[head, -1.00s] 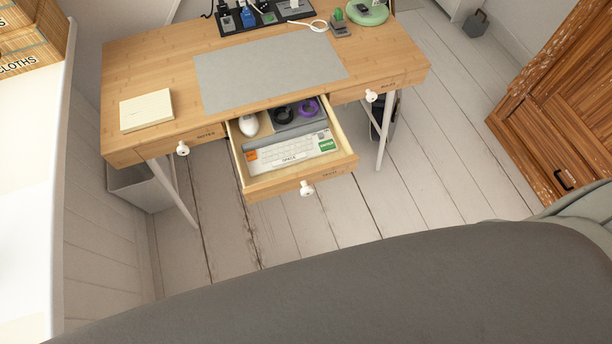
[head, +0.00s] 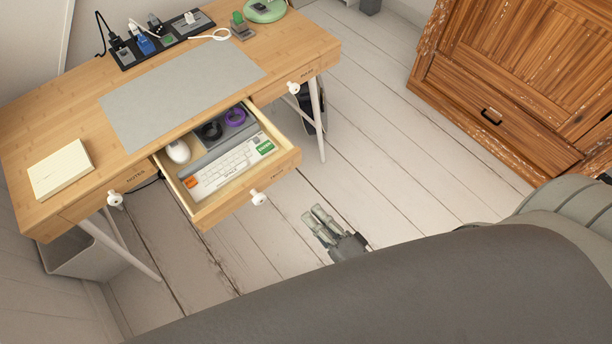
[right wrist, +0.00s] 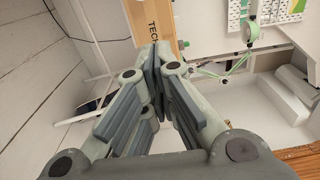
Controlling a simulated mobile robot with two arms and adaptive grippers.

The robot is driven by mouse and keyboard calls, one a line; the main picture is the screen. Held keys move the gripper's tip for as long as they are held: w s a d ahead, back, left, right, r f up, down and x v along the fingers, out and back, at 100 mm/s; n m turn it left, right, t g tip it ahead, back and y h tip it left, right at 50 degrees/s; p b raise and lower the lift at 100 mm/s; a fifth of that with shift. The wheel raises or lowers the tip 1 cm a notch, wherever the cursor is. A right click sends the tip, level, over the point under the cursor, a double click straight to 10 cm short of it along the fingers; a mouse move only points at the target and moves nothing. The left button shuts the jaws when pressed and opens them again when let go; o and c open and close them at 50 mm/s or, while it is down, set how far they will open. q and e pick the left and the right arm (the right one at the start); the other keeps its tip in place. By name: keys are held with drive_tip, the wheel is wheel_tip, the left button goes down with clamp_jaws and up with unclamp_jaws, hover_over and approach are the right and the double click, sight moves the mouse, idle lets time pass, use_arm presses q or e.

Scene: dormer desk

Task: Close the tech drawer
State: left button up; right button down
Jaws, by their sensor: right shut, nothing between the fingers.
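The tech drawer (head: 230,205) is the middle drawer of the desk and is pulled out, with a white round knob (head: 258,198) on its front. In it lie a white keyboard (head: 225,171), a white mouse (head: 178,152), a dark ring-shaped item and a purple one (head: 235,117). My right gripper (head: 314,211) is shut and empty, in front of the drawer and to its right, apart from it. In the right wrist view the shut fingers (right wrist: 158,55) point toward the wooden drawer front (right wrist: 160,12) lettered TECH. My left gripper is not in view.
The desk (head: 90,120) carries a grey mat (head: 180,95), a notepad (head: 60,168) and a power strip (head: 160,40). The side drawers look shut. A wooden cabinet (head: 510,80) stands at the right. The plank floor between is clear.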

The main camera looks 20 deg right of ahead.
sight(275, 173)
drive_tip(key=p+x, duration=0.1)
drive_tip(key=x, duration=1)
drive_tip(key=shift+w+a, duration=0.1)
drive_tip(key=shift+w, duration=0.15)
drive_tip(key=shift+w+a+f, duration=0.15)
drive_tip(key=shift+w+a, duration=0.05)
drive_tip(key=shift+w, duration=0.5)
drive_tip(key=shift+w, duration=0.1)
